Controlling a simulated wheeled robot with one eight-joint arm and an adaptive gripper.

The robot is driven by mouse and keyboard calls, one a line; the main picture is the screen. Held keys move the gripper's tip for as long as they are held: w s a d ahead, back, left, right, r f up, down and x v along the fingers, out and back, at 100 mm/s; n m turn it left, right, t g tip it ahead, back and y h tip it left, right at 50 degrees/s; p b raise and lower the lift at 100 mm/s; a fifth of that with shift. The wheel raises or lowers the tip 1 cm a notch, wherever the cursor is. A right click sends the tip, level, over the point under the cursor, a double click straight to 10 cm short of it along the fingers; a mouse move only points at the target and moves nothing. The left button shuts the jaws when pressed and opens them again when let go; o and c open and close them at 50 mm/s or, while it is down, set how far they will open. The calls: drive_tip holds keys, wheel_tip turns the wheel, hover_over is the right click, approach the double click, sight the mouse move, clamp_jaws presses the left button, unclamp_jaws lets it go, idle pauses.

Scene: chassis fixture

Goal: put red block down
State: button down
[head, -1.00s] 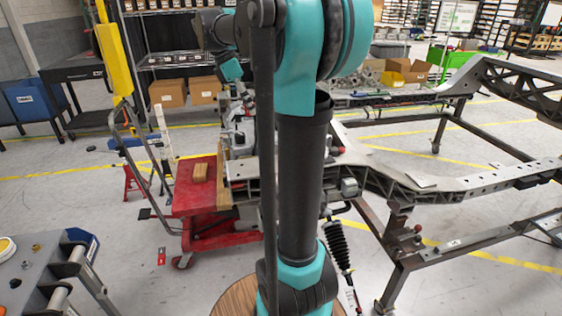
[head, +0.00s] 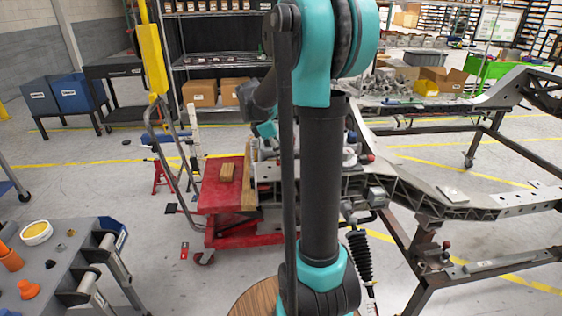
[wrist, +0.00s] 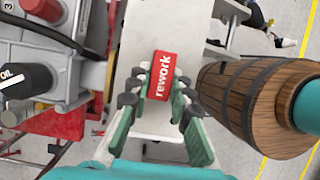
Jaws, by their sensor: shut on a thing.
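The red block (wrist: 163,75), marked "rework" in white letters, shows in the middle of the wrist view. My gripper (wrist: 158,105), with green pads and dark fingertips, is shut on it at the block's near end. The block is over a pale flat metal beam (wrist: 175,35) of the chassis fixture. I cannot tell whether it touches the beam. In the head view, my own arm hides the gripper and the block. The chassis frame (head: 455,207) extends to the right there.
A red cart (head: 220,195) carrying a wooden block (head: 228,172) stands left of my arm. A grey tool table (head: 70,262) is at the lower left. Open floor shows between the table and cart.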

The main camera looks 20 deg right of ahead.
drive_tip(key=shift+f, duration=1)
drive_tip(key=shift+f, duration=0.1)
drive_tip(key=c, duration=1.4)
unclamp_jaws()
drive_tip(key=s+v, duration=0.1)
drive_tip(key=v, duration=1.1)
drive_tip(key=s+a+f+m+t+y, duration=0.2)
drive_tip(key=s+f+m, duration=0.6)
drive_tip(key=s+f, duration=0.2)
drive_tip(key=s+a+f+m+t+y, duration=0.2)
drive_tip(key=s+f+m+t, duration=0.1)
drive_tip(key=s+f+m, duration=0.4)
drive_tip(key=s+f, duration=0.3)
drive_tip(key=f, duration=0.1)
drive_tip(key=shift+a+m, duration=0.3)
drive_tip(key=shift+m, duration=0.1)
